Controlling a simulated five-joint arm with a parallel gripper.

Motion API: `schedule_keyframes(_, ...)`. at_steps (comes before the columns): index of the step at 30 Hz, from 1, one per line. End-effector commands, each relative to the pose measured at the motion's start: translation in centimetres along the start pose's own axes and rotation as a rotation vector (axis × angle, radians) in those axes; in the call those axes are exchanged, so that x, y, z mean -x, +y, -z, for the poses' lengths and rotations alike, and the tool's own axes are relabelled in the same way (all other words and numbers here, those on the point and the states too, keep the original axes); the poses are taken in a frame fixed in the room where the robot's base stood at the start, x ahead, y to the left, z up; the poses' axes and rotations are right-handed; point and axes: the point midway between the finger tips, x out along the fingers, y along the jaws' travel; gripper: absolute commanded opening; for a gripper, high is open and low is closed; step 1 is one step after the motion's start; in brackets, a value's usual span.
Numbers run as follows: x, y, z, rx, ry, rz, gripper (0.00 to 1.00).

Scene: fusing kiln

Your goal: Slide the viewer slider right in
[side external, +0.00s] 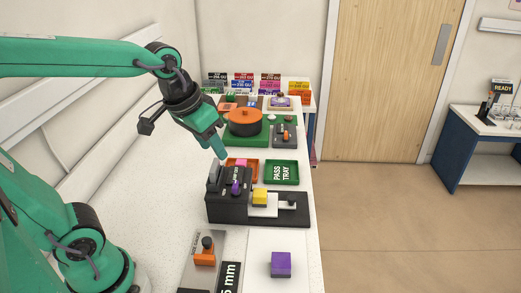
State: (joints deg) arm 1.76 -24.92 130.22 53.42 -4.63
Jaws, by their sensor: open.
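The black viewer (222,210) stands on the white bench, with a dark upright housing at its left. Its pale slider (264,211) lies in the base to the right of the housing, extended outward. A yellow block (260,196) sits at the slider's left part, and a small dark knob shows near its right end. A purple knob (235,187) is on the housing's front. My green gripper (221,153) is open above and behind the housing, apart from the slider. The gap between its fingers is hard to make out.
An orange tray with a pink block and a green pass tray (283,173) stand behind the viewer. The bench's right edge is close to the viewer.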

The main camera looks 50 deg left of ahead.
Motion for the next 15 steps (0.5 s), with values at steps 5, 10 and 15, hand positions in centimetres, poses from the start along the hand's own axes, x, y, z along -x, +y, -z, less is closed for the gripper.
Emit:
schedule_keyframes(5,-1.7,0.7,2.9,0.015,-0.057,0.001,0.44)
schedule_keyframes(10,-3.6,1.4,5.3,0.030,-0.107,0.003,0.44)
schedule_keyframes(15,-5.9,2.1,7.7,0.043,-0.155,0.008,0.44)
